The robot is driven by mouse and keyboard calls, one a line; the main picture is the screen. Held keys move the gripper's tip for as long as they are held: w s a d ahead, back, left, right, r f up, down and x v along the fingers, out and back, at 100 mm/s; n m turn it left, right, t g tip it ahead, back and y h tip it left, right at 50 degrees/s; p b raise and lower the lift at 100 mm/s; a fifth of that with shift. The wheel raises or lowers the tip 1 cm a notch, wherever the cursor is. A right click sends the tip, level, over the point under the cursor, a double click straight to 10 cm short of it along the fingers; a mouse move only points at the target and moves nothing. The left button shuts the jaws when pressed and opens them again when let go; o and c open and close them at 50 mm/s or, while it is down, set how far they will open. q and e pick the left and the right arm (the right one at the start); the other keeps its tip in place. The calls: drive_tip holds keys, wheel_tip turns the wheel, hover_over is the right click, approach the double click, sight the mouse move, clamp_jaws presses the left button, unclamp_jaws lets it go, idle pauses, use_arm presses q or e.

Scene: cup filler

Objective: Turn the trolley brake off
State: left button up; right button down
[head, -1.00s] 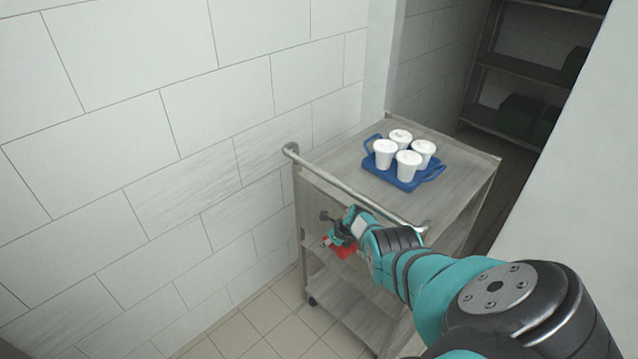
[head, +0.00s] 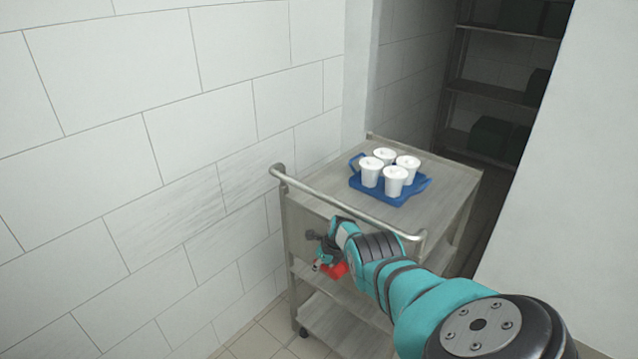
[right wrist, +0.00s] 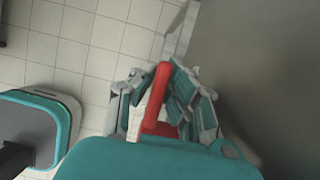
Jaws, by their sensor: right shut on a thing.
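The grey metal trolley (head: 440,178) stands against the white wall, with a push handle (head: 345,203) along its near side. A red brake lever (head: 335,270) sits on its near end, below the handle. My right gripper (head: 322,262) reaches below the handle and is shut on the red lever. In the right wrist view, the red lever (right wrist: 157,95) lies between the fingers of my right gripper (right wrist: 160,100). The lever's mount is partly hidden by my gripper. My left gripper is not in view.
A blue tray (head: 418,187) with several white lidded cups (head: 394,182) is on the trolley's top. White walls (head: 190,110) stand to the left and right. Dark shelves (head: 490,95) are behind the trolley. Tiled floor (head: 255,342) shows at the lower left.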

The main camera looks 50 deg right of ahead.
drive_tip(key=c, duration=1.6)
unclamp_jaws()
drive_tip(key=shift+r, duration=0.15)
drive_tip(key=shift+s+a+r, duration=0.1)
drive_tip(key=shift+s+r, duration=0.1)
drive_tip(key=shift+r, duration=0.2)
drive_tip(key=s, duration=1.2)
drive_tip(key=shift+d+r, duration=0.1)
drive_tip(key=shift+d, duration=0.1)
